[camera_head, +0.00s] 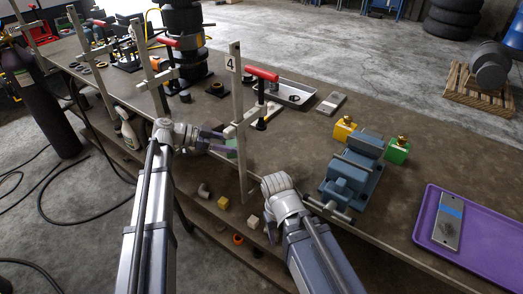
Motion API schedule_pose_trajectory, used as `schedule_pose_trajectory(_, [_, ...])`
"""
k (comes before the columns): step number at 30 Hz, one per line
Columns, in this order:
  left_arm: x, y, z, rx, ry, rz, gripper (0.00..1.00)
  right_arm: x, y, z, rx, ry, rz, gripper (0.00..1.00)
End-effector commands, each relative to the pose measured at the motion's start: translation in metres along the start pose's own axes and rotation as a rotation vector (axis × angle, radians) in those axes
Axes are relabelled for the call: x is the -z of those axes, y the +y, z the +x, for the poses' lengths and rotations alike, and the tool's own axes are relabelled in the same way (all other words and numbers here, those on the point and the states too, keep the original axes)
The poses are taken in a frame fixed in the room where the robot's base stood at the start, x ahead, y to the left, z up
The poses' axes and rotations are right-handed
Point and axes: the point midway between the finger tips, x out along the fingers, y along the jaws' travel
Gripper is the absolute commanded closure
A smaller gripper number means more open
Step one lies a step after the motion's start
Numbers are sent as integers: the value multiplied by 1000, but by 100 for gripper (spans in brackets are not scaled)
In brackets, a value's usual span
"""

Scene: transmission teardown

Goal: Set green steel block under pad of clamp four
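Clamp four (238,110) stands upright at the front edge of the workbench, with a "4" label near its top and a red handle (262,74). Its dark pad (261,124) is low over the bench top. My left gripper (228,146) is just left of the clamp's bar, level with the bench edge. A small green block (231,143) shows between its fingertips, partly hidden by the fingers and the bar. My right arm's wrist (280,186) is right of the bar at the bench edge; its fingers are hidden.
A blue vise (352,172) stands right of my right arm, beside a yellow block (344,128) and a green block (397,150) with brass tops. A purple tray (480,255) lies at right. More clamps stand at left. A lower shelf holds small parts.

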Motion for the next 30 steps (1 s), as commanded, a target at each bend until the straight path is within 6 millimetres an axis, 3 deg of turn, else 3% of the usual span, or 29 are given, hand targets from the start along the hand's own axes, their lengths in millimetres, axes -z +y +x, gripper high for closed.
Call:
schedule_pose_trajectory(3, [12, 1, 27, -3, 3, 2, 100, 0, 0, 0, 0, 0, 0, 43])
schedule_pose_trajectory(10, [27, 0, 63, -2, 3, 1, 100, 0, 0, 0, 0, 0, 0, 43])
schedule_pose_trajectory(23, [33, 0, 78, 0, 3, 0, 100, 0, 0, 0, 0, 0, 0, 43])
schedule_pose_trajectory(27, [38, 0, 92, -2, 3, 1, 100, 0, 0, 1, 0, 0, 0, 43])
schedule_pose_trajectory(30, [19, 0, 96, 0, 2, 0, 100, 1, -2, 19, 0, 0, 0, 43])
